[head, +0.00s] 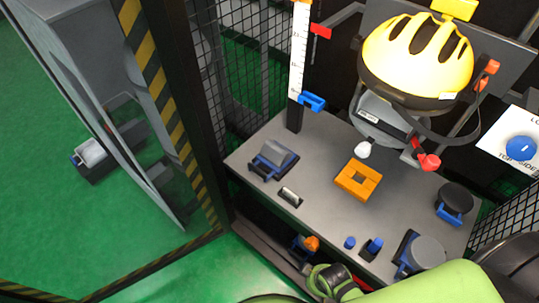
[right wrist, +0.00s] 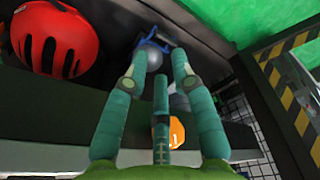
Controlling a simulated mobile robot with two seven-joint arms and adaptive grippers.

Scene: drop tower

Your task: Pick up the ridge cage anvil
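I cannot tell for certain which piece is the ridge cage anvil. A grey wedge-topped block on a blue base (head: 274,158) stands at the left of the grey bench and fits the name best. My right gripper (right wrist: 160,68) has its three teal fingers spread, with nothing seen between them. In the right wrist view a grey rounded piece with blue parts (right wrist: 153,56) lies just beyond the fingertips, on a dark shelf. In the head view my green right arm comes in at the bottom right, its hand (head: 335,283) low at the bench's front edge. My left gripper is not seen.
The bench (head: 318,218) also holds an orange square block (head: 358,180), a round grey-topped piece (head: 426,253) and a dark round piece (head: 455,198). A yellow helmet (head: 416,58) hangs above. A striped post (head: 168,100) and mesh bound the left. A red helmet shows in the wrist view (right wrist: 60,38).

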